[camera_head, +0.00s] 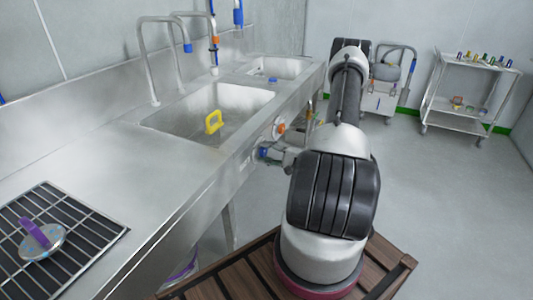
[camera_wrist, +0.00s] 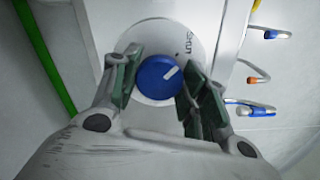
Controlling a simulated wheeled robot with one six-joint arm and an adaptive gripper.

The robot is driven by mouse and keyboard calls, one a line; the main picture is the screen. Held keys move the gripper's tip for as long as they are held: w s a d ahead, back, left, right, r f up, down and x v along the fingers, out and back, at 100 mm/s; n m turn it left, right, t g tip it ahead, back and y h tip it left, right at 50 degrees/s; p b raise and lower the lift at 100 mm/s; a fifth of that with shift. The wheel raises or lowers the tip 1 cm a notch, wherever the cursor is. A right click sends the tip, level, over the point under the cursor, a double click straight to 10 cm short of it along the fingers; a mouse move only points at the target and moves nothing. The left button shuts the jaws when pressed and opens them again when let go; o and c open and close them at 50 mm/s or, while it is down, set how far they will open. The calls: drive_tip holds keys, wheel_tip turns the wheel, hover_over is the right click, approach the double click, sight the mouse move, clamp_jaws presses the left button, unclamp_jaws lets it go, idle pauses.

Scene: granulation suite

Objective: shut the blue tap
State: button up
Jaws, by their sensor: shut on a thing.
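The blue tap (camera_wrist: 157,78) is a round knob on a pale round plate (camera_wrist: 198,40) in the middle of the wrist view. A white mark on the knob points right and slightly up. The word SHUT is on the plate, above and right of the knob, and the mark does not point straight at it. My gripper (camera_wrist: 158,88) has one finger on each side of the knob and is shut on it. In the head view the blue tap (camera_head: 263,153) shows on the sink's front face, with my gripper (camera_head: 272,154) at it.
An orange tap (camera_head: 280,128) sits farther along the same front. The sink basin (camera_head: 160,122) holds a yellow object (camera_head: 214,122). A grate (camera_head: 85,222) with a purple-handled disc (camera_head: 40,241) lies at the left. A shelf trolley (camera_head: 455,112) stands at the back right. The floor between is clear.

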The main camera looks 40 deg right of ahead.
idle(0.4)
drive_tip(key=o, duration=1)
drive_tip(key=shift+o, duration=0.2)
drive_tip(key=v, duration=1.2)
